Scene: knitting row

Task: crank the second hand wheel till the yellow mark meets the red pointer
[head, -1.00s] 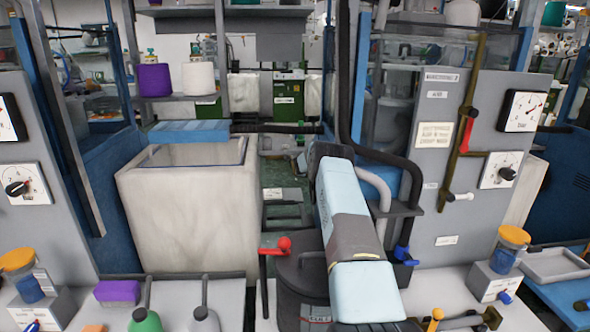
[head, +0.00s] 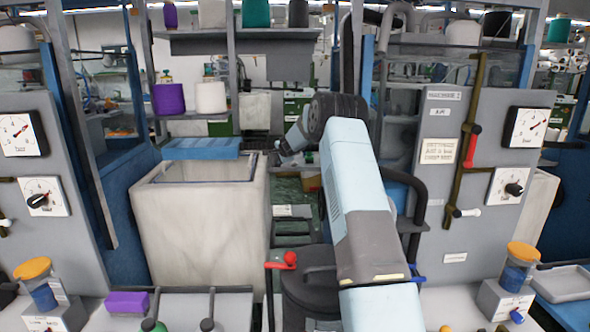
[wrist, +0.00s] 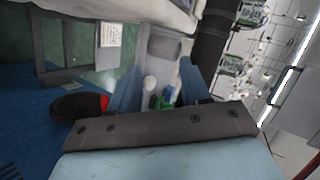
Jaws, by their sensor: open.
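My gripper (wrist: 157,85) shows in the wrist view with its two bluish fingers apart and nothing clearly held between them. A white rounded piece and a green piece show between or beyond the fingers. In the head view my arm reaches forward and its far end (head: 292,143) is small and partly hidden behind the elbow. I cannot make out a hand wheel, a yellow mark or its red pointer in either view. A red knob (head: 290,258) on a bar stands left of my arm, near a dark drum (head: 308,292). I cannot tell whether it belongs to a wheel.
A large pale bin (head: 200,215) stands left of a narrow aisle. The right grey machine panel (head: 450,220) carries a red-handled lever (head: 471,150) and dials (head: 525,127). A worktop with a purple block (head: 127,302) lies in front. A dark rounded object (wrist: 78,106) is left in the wrist view.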

